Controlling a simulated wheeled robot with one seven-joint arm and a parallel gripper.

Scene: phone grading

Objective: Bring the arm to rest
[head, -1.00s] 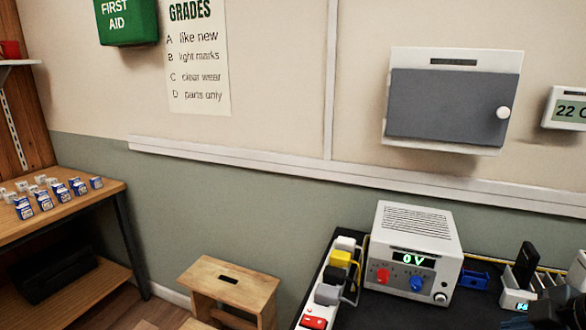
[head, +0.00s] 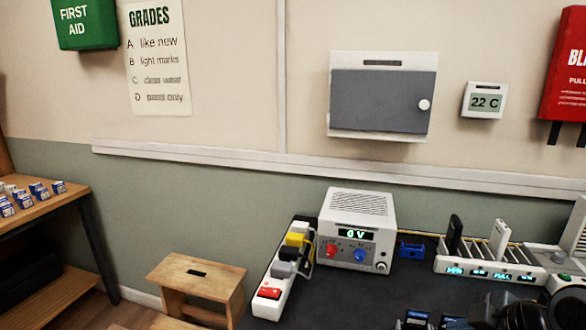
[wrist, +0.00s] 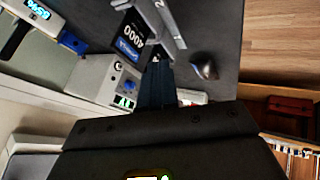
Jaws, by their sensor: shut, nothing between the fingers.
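My gripper (wrist: 158,78) shows in the wrist view, its dark fingers together with nothing between them. It points over the dark work mat, apart from the floor and the stool side. A dark part at the lower right of the head view looks like my arm, but its fingers cannot be made out there. Close to the fingertips in the wrist view lies a dark pack marked 4000 (wrist: 130,45). The white power supply (head: 356,230) reads 0 V and stands at the back of the dark-topped bench (head: 330,295).
A power strip (head: 270,295) with several plugs lies left of the supply. A charging rack (head: 490,268) holds upright phones or packs at the right. A wooden stool (head: 190,275) stands left of the bench. A grey wall cabinet (head: 380,100) hangs above, shut.

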